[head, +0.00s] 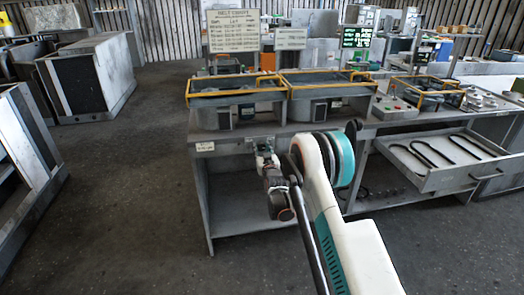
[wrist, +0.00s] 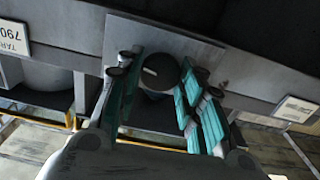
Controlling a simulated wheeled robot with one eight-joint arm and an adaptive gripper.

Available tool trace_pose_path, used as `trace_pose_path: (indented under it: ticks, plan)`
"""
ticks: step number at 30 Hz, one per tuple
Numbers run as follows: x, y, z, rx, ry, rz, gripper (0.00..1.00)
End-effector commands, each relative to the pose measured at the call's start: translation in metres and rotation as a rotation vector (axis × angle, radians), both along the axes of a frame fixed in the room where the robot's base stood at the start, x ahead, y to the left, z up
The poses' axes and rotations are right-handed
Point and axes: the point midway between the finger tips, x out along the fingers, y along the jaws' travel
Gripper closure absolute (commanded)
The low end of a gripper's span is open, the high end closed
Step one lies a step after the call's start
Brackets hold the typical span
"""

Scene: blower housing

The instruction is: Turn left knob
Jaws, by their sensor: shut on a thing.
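A round dark knob (wrist: 160,72) with a pale pointer mark sits on a grey plate (wrist: 205,50) on the front of the workbench. My gripper (wrist: 158,76) has its teal-padded fingers on both sides of the knob and is shut on it in the wrist view. In the head view my gripper (head: 265,150) reaches the bench's front edge, below the left yellow-framed tray. The knob is hidden there by my gripper and arm. No second knob on the bench front can be made out.
The workbench (head: 230,143) carries two yellow-framed trays (head: 235,95) and a small label (head: 205,146) at its front left. An open drawer (head: 440,175) with dark curved rods juts out at right. Floor at left (head: 110,190) is clear.

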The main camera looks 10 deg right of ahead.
Motion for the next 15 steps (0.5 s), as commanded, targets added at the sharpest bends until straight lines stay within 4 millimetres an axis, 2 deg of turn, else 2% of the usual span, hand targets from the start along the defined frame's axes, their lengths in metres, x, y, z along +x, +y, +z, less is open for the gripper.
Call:
trace_pose_path:
  ticks: [15]
  plan:
    - [-0.0001,-0.0006,-0.0004,0.378,0.001,-0.001,0.89]
